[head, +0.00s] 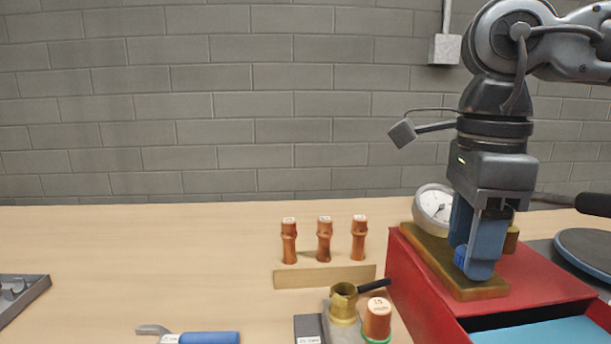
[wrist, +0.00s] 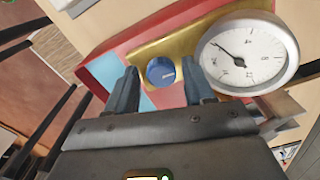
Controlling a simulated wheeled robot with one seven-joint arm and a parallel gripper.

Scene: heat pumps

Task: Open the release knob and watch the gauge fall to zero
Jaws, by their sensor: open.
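The release knob (wrist: 160,71) is a round blue cap on a brass plate (head: 421,248). In the wrist view it shows between the two fingers, just beyond their tips. In the head view the knob (head: 460,256) is partly hidden behind my fingers. The gauge (wrist: 246,52) is a round white dial beside the knob; its dark needle points to the upper left in the wrist view. The gauge also shows in the head view (head: 433,208). My gripper (head: 477,268) is open, pointing down over the plate, with its fingers either side of the knob; contact cannot be told.
The plate sits on a red box (head: 408,290) with a blue interior. Three copper fittings (head: 324,240) stand behind a wooden strip (head: 330,277). A brass piece (head: 343,303) and a copper cap (head: 377,318) stand at the front. A blue-handled tool (head: 205,338) lies front left. The table's left middle is clear.

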